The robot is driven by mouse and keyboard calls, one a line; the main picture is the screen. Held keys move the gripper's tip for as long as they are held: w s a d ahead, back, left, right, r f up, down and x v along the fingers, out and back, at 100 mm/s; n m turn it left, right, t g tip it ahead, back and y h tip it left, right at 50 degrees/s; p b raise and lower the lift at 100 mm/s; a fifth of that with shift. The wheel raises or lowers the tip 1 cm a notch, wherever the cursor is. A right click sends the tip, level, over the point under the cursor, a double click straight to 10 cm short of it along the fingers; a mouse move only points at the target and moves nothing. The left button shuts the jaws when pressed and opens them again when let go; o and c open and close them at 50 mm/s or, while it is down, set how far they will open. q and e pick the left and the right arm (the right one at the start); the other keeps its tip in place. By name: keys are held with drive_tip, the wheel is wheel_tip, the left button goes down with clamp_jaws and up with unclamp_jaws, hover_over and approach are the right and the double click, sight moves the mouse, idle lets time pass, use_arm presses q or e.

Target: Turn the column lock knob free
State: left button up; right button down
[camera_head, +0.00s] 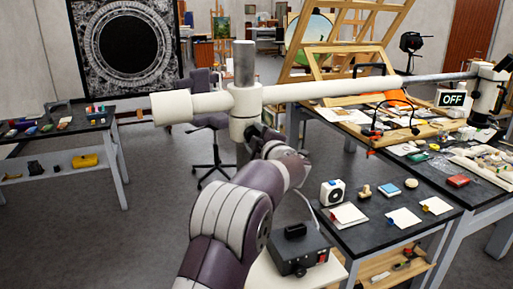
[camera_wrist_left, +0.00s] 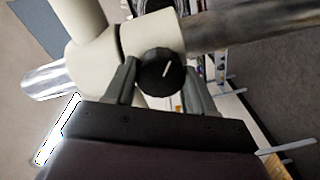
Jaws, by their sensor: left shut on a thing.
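The column lock knob (camera_wrist_left: 162,72) is a round black knob with a white line on its face, seen in the left wrist view. It sits on the side of the cream clamp collar (camera_head: 245,108), which goes around the upright metal column (camera_head: 243,62). My left gripper (camera_wrist_left: 160,80) has one finger on each side of the knob and is shut on it. The white line is slanted. In the head view the left gripper (camera_head: 262,132) is at the collar, and my wrist and the collar hide the knob. My right gripper is not in view.
A long cream boom (camera_head: 340,87) runs right from the collar to a dark head by an OFF sign (camera_head: 453,99). A cream cylinder (camera_head: 190,106) sticks out left. A black box with knobs (camera_head: 300,250) stands near my arm. Cluttered tables are left and right; open floor is at left.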

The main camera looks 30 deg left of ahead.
use_arm(q)
drive_tip(key=shift+f+n+b, duration=0.1)
drive_tip(key=shift+n+b, duration=2.55)
drive_tip(key=shift+n, duration=0.75)
drive_tip(key=o, duration=1)
drive_tip(key=shift+o, duration=0.2)
drive_tip(key=shift+s, duration=0.15)
